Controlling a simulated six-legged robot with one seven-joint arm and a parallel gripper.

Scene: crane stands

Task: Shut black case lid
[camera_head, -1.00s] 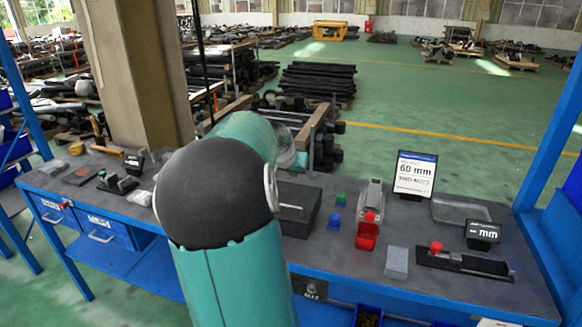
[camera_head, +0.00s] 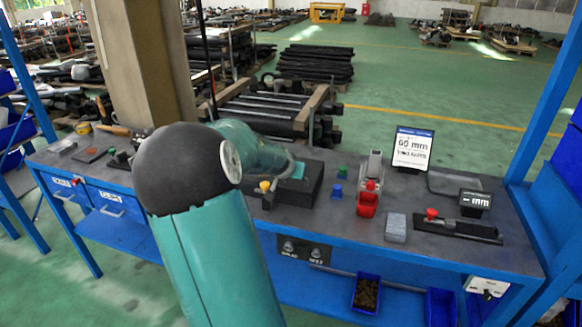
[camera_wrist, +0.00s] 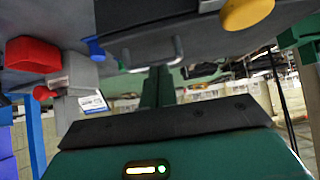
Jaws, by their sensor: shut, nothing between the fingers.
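The black case (camera_head: 308,192) is a dark box on the workbench, just right of my arm in the head view. My arm and wrist cover much of its top, so I cannot tell the lid's angle there. In the wrist view a dark panel with a pale metal handle (camera_wrist: 151,50), apparently the lid, fills the upper middle. My gripper (camera_wrist: 160,72) is shut and empty, with its tip close to the handle. I cannot tell whether they touch.
A yellow knob (camera_head: 265,186) stands by the case's left front. A sign (camera_head: 413,149) stands behind.

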